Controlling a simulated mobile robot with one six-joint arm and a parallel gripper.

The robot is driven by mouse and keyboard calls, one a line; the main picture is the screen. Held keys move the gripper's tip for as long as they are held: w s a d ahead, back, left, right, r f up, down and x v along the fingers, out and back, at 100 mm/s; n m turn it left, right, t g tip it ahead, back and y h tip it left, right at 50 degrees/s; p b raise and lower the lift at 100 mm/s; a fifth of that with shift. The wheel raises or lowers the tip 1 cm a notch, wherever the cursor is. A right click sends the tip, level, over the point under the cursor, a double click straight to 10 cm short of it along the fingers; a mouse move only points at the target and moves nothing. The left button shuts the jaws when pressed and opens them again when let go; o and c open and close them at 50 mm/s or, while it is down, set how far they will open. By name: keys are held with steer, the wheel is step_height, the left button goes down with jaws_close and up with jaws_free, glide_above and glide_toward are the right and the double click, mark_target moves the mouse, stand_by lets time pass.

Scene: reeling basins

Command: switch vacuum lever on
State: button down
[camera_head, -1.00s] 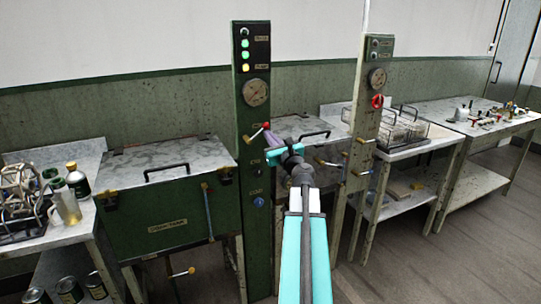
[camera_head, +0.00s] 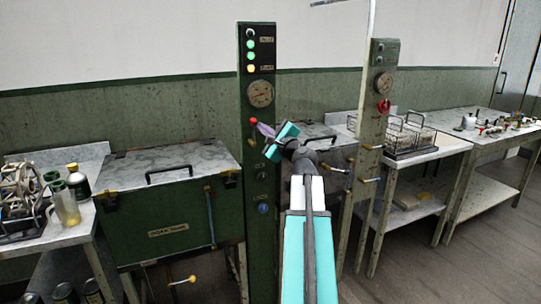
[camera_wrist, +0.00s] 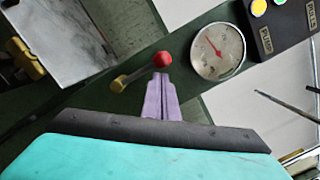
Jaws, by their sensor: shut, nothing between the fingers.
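A lever with a red ball knob (camera_head: 253,121) stands on the front of the green control column (camera_head: 258,225), under a round gauge (camera_head: 260,93). In the wrist view the brass arm (camera_wrist: 138,73) runs from its pivot to the red knob (camera_wrist: 162,59), in line with the column, so the lever points up. My gripper (camera_head: 262,128) has purple fingers that are shut and empty. In the wrist view my fingertips (camera_wrist: 160,76) are right at the knob, touching or nearly so; I cannot tell which. No label naming this lever is readable.
A green lidded basin (camera_head: 168,200) stands left of the column, with a bench (camera_head: 70,235) of bottles beyond it. A second column (camera_head: 374,130) with a red handwheel (camera_head: 384,105) stands to the right, then a work table (camera_head: 475,140). Floor at lower right is clear.

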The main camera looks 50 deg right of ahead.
steer(key=shift+w+a+r, duration=0.15)
steer(key=shift+a, duration=0.1)
stand_by(0.4)
steer(key=shift+d, duration=0.1)
steer(key=s+f+b, duration=0.2)
steer(key=s+f, duration=0.1)
steer(key=s, duration=0.8)
steer(key=shift+s+b, duration=0.2)
steer(key=shift+b, duration=0.2)
stand_by(0.4)
stand_by(0.4)
